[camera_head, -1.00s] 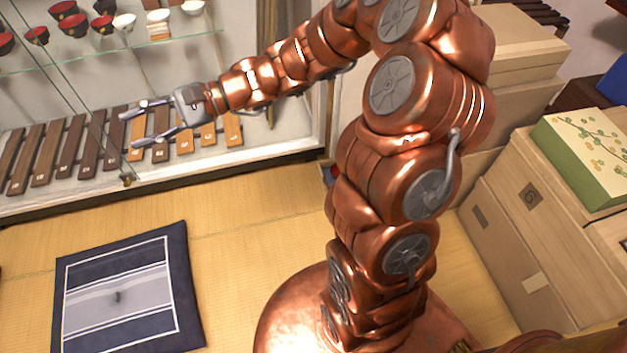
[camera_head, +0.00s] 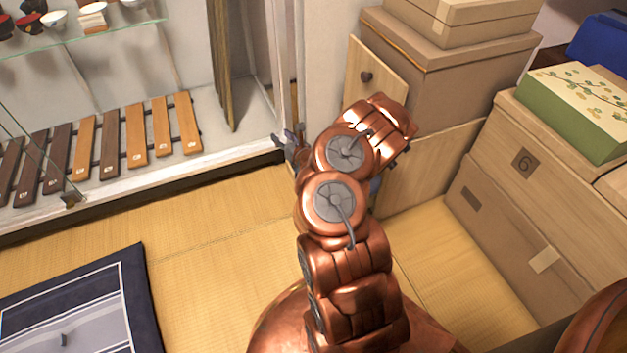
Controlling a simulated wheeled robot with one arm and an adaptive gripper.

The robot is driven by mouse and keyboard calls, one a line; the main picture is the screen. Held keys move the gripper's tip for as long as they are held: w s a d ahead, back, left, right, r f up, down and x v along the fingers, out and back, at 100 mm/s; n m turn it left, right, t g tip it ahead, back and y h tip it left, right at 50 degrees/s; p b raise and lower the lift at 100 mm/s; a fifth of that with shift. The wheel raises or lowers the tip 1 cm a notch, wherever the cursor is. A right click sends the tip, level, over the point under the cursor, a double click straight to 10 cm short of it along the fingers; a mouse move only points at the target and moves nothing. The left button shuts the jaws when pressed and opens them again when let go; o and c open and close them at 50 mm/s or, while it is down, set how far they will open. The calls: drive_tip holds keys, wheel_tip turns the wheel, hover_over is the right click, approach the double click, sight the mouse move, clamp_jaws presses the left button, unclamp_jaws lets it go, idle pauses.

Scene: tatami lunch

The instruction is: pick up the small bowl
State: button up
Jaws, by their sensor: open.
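Several small bowls stand on a glass shelf (camera_head: 120,34) at the upper left. A red-and-black bowl (camera_head: 28,24) and a white bowl (camera_head: 54,20) show there; I cannot tell which one the task means. My gripper (camera_head: 286,139) is beside the cabinet's right end, well to the right of the bowls and apart from them. It is open, with nothing visible between its fingers. My arm hides part of it.
Wooden slat instruments (camera_head: 137,135) lie in the cabinet's lower part. A dark blue striped mat (camera_head: 136,300) lies on the tatami floor (camera_head: 205,235).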

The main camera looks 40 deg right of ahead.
drive_tip(key=s+d+f+m+g+h+b, duration=0.1)
drive_tip(key=s+d+f, duration=0.2)
drive_tip(key=s+f, duration=0.1)
drive_tip(key=s+d+f+m+g+h+b, duration=0.1)
drive_tip(key=s+d+f+m+g+h, duration=0.1)
drive_tip(key=f, duration=0.5)
drive_tip(key=s+d+f+m+g+h+b, duration=0.1)
drive_tip(key=s+d+f, duration=0.4)
drive_tip(key=f, duration=0.1)
drive_tip(key=shift+s+d, duration=0.25)
drive_tip(key=shift+s, duration=0.1)
drive_tip(key=shift+d+f+m+h, duration=0.15)
drive_tip(key=shift+f+m+h, duration=0.15)
drive_tip(key=shift+b+x, duration=1.05)
drive_tip(key=shift+x, duration=0.1)
drive_tip(key=b+x, duration=0.1)
drive_tip(key=x, duration=0.1)
drive_tip(key=b+x, duration=0.2)
drive_tip(key=shift+f, duration=0.25)
drive_tip(key=shift+w+d+b, duration=0.1)
drive_tip(key=shift+w+b, duration=0.3)
drive_tip(key=shift+b, duration=0.05)
drive_tip(key=shift+c, duration=0.3)
clamp_jaws()
